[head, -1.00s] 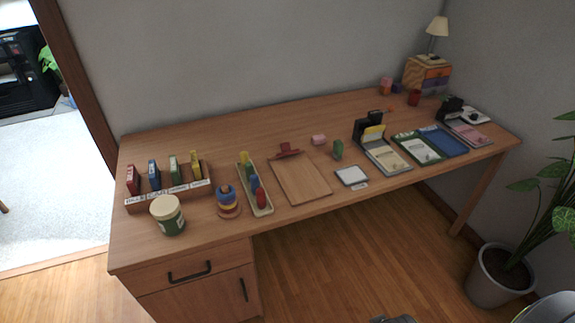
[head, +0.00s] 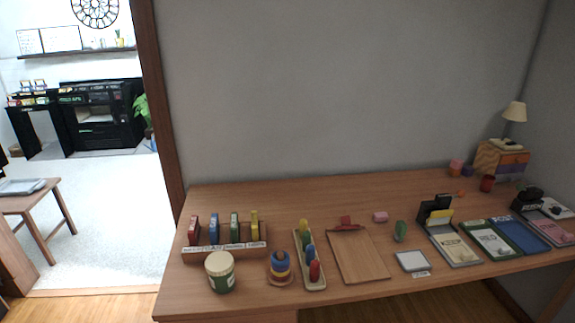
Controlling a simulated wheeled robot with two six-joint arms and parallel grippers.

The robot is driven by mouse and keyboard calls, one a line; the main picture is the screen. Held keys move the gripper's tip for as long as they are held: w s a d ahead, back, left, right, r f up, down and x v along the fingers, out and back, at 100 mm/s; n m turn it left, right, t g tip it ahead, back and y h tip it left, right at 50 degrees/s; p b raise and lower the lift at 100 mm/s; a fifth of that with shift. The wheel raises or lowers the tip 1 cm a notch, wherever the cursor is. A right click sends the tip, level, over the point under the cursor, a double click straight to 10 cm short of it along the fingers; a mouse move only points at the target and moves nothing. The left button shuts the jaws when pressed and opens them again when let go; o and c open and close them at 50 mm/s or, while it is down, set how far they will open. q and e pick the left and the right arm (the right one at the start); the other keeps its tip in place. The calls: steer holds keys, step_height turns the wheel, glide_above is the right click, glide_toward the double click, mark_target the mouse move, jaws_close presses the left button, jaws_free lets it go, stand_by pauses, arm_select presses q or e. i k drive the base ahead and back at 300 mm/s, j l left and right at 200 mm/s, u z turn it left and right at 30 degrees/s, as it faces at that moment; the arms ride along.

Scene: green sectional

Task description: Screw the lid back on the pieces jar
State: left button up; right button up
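A round jar (head: 221,282) with a green body stands upright at the front left of the wooden desk. A cream lid or top (head: 219,262) covers its upper end; I cannot tell whether it is screwed tight or just resting there. No other lid is clearly visible on the desk. Neither of my grippers is in view.
On the desk (head: 330,205), a rack of coloured cards (head: 226,248) stands behind the jar. A ring stacker (head: 280,268), a peg tray (head: 309,260) and a clipboard (head: 358,256) are to its right. Booklets and a lamp (head: 514,112) are farther right. The back of the desk is mostly clear.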

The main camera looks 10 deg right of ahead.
mark_target(222, 285)
steer(key=j+z, duration=0.85)
steer(key=z, duration=0.2)
steer(key=k+j, duration=0.1)
steer(key=j, duration=0.25)
steer(key=k+j, duration=0.15)
steer(key=j, duration=0.2)
steer(key=k+j+z, duration=0.1)
steer(key=j, duration=0.25)
steer(key=k+j, duration=0.1)
steer(key=j, duration=0.25)
